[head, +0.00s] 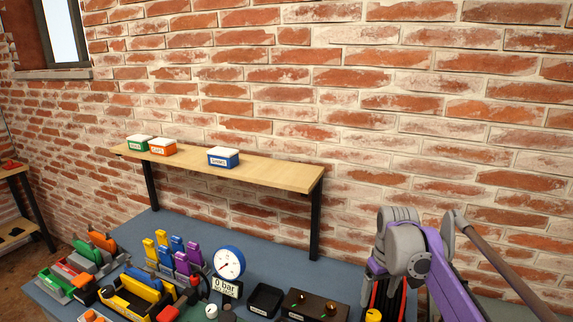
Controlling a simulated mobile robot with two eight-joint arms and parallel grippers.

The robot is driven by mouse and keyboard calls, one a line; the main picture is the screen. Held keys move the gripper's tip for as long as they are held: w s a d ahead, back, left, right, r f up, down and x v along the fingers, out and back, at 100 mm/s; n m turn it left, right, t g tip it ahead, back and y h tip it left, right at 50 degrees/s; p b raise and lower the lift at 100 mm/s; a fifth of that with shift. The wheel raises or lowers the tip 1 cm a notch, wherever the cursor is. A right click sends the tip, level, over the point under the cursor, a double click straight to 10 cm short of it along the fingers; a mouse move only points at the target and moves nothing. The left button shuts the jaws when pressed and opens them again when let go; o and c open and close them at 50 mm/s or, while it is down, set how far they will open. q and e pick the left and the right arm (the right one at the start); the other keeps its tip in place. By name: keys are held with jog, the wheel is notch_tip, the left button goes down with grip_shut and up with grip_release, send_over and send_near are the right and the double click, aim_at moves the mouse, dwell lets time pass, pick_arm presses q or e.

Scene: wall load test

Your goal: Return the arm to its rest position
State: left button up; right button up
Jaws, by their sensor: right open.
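My right arm comes in from the lower right, with a purple link and a grey joint. My right gripper (384,296) hangs below that joint at the bottom edge, over the right part of the blue-grey bench (345,275). It is open, and I see nothing held in it. Its fingertips are hard to make out, and a yellow knob (373,315) shows close to it. My left gripper is not in view.
A wooden shelf (275,175) on black posts carries green, orange and blue labelled boxes along the brick wall. A round gauge (229,262), a black tray (265,299), a dark box (315,306) and several coloured tools crowd the bench front. The shelf's right end is bare.

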jog(key=s+a+f+m+t, duration=0.1)
jog(key=s+a+f, duration=0.1)
jog(key=s, duration=0.6)
jog(key=s+a+f+m+t, duration=0.1)
jog(key=s+a+f+t, duration=0.1)
jog(key=s+f, duration=0.3)
jog(key=s+a+f+m+t, duration=0.1)
jog(key=s+a+f, duration=0.2)
jog(key=s, duration=0.9)
jog(key=shift+s+f+t, duration=0.2)
jog(key=shift+f+t, duration=0.1)
jog(key=shift+f, duration=0.35)
